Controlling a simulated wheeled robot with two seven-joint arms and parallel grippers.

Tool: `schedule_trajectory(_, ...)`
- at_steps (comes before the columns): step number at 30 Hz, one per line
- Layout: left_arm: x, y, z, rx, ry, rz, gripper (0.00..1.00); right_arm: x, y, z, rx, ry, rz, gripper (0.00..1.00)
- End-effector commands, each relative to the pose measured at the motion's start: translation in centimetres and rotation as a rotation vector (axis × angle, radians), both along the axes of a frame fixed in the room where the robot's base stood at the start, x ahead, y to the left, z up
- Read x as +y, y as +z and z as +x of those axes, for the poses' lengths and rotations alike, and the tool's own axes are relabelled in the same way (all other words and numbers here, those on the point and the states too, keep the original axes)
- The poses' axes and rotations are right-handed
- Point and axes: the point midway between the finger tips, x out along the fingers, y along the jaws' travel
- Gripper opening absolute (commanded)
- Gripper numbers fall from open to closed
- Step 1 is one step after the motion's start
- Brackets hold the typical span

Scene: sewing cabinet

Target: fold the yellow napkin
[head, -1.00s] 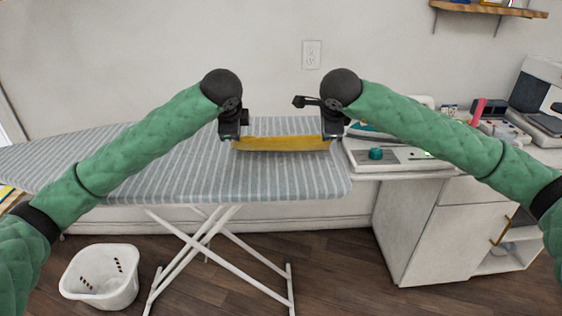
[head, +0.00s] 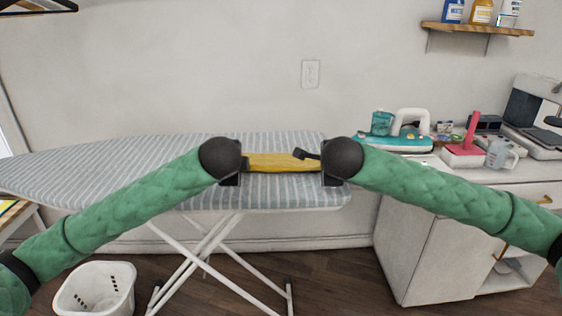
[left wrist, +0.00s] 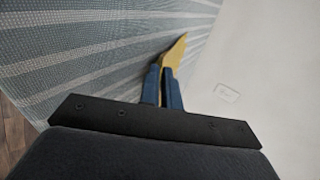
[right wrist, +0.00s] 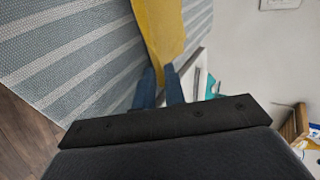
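The yellow napkin (head: 280,163) stretches as a strip between my two grippers, over the front part of the striped ironing board (head: 150,160). My left gripper (head: 232,178) is at its left end; in the left wrist view its fingers are closed on a yellow edge (left wrist: 174,52). My right gripper (head: 330,178) is at its right end; in the right wrist view the napkin (right wrist: 160,25) narrows in between the close-set fingertips (right wrist: 160,74). The wrists hide both ends in the head view. I cannot tell whether the napkin's lower edge touches the board.
A white basket (head: 97,290) is on the floor. The board's left part is clear.

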Motion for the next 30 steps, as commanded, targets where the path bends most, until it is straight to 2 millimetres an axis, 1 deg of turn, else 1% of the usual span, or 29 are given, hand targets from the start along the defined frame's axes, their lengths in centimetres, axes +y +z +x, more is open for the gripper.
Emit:
schedule_trajectory(1, 0.0, 0.0, 0.0, 0.000, 0.000, 0.000, 0.13, 0.0, 0.0, 0.0, 0.000, 0.000, 0.000, 0.20)
schedule_trajectory(4, 0.0, 0.0, 0.0, 0.001, 0.000, 0.000, 0.33, 0.0, 0.0, 0.0, 0.000, 0.000, 0.000, 0.40)
schedule_trajectory(5, 0.0, 0.0, 0.0, 0.001, 0.000, 0.000, 0.39, 0.0, 0.0, 0.0, 0.001, 0.000, 0.000, 0.40)
schedule_trajectory(6, 0.0, 0.0, 0.0, 0.001, 0.000, 0.000, 0.40, 0.0, 0.0, 0.0, 0.001, 0.000, 0.000, 0.40)
schedule_trajectory(14, 0.0, 0.0, 0.0, 0.002, 0.000, 0.000, 0.40, 0.0, 0.0, 0.0, 0.001, 0.000, 0.000, 0.40)
schedule_trajectory(16, 0.0, 0.2, -0.1, 0.001, 0.000, 0.000, 0.40, 0.0, 0.2, -0.1, 0.001, 0.000, 0.000, 0.40)
schedule_trajectory(20, -0.1, 1.5, -0.6, 0.000, -0.002, 0.000, 0.40, 0.0, 1.5, -0.6, -0.001, 0.001, -0.001, 0.40)
schedule_trajectory(24, 0.0, 3.2, -1.3, -0.001, -0.001, -0.001, 0.40, 0.0, 3.2, -1.3, 0.000, 0.001, -0.001, 0.40)
schedule_trajectory(30, 0.0, 5.2, -2.9, 0.000, -0.001, 0.000, 0.40, 0.0, 5.2, -2.9, -0.001, 0.001, 0.000, 0.40)
